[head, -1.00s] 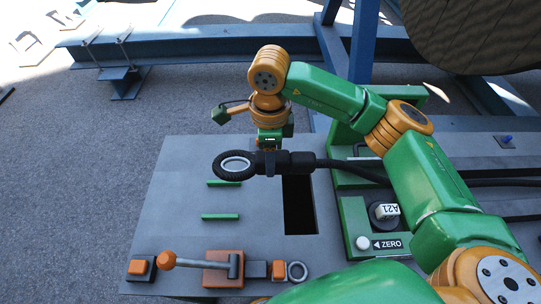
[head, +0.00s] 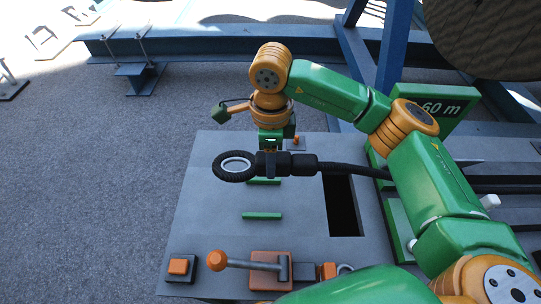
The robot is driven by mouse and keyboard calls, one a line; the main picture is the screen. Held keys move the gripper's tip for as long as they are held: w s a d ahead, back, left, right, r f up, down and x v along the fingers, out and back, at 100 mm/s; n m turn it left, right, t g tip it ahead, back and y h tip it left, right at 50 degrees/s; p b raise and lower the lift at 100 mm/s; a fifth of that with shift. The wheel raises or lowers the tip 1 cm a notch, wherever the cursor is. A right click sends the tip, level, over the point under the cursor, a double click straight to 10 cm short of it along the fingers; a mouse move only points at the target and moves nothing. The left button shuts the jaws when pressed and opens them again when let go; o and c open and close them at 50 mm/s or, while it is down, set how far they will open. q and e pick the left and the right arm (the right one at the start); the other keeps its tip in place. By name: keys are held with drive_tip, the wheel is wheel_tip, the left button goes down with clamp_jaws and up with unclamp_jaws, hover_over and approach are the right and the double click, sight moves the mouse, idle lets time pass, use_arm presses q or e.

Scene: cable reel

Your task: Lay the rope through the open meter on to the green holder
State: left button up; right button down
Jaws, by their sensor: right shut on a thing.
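The black rope (head: 345,169) ends in a thick eye loop with a light metal lining and a dark sleeve. My right gripper (head: 270,165) points down and is shut on the sleeve just behind the eye (head: 236,166). The rope runs right from there, over the dark slot, and passes behind my arm. The green holder shows as two short bars, (head: 263,181) and (head: 262,216), on the grey table. The eye and sleeve overlap the far bar in the picture; the height above it cannot be told. The green meter (head: 440,108) reads 60 m and is partly hidden by my arm. My left gripper is out of view.
The grey table (head: 210,200) has a dark rectangular slot (head: 341,205). An orange-knobbed lever (head: 250,264) and an orange button (head: 179,266) line its near edge. A large reel (head: 490,40) and blue beams (head: 230,42) stand behind. Open ground lies left.

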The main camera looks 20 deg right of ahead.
drive_tip(key=f+b, duration=0.1)
drive_tip(key=f, duration=0.1)
drive_tip(key=d+f+b, duration=0.1)
drive_tip(key=f+b, duration=0.1)
drive_tip(key=shift+s+d, duration=0.1)
drive_tip(key=shift+s, duration=0.05)
drive_tip(key=f+b, duration=0.9)
drive_tip(key=f, duration=0.1)
drive_tip(key=shift+a, duration=0.2)
drive_tip(key=shift+c, duration=1.2)
unclamp_jaws()
wheel_tip(320, 180, up, 7)
